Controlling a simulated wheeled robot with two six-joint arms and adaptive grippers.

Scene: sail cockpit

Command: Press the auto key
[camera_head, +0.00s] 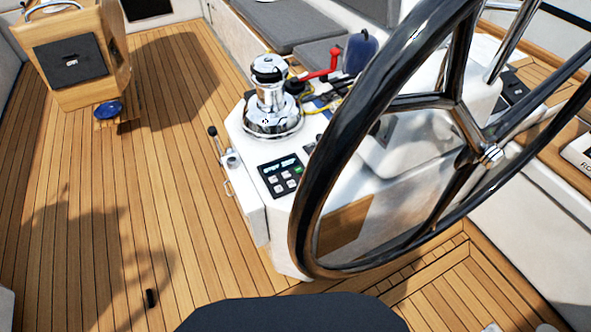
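A small dark control panel (281,177) is set in the top of the white console (246,140), left of the steering wheel. It has a lit display strip along its top and several small keys below in rows. The key labels are too small to read, so I cannot tell which one is the auto key. The wheel rim passes close to the panel's right side but leaves its face in view. Neither of my grippers is in view.
The large black steering wheel (303,207) stands over the console's right part. A lever (213,135) is on the console's left side. The wooden deck (130,210) to the left is mostly clear.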

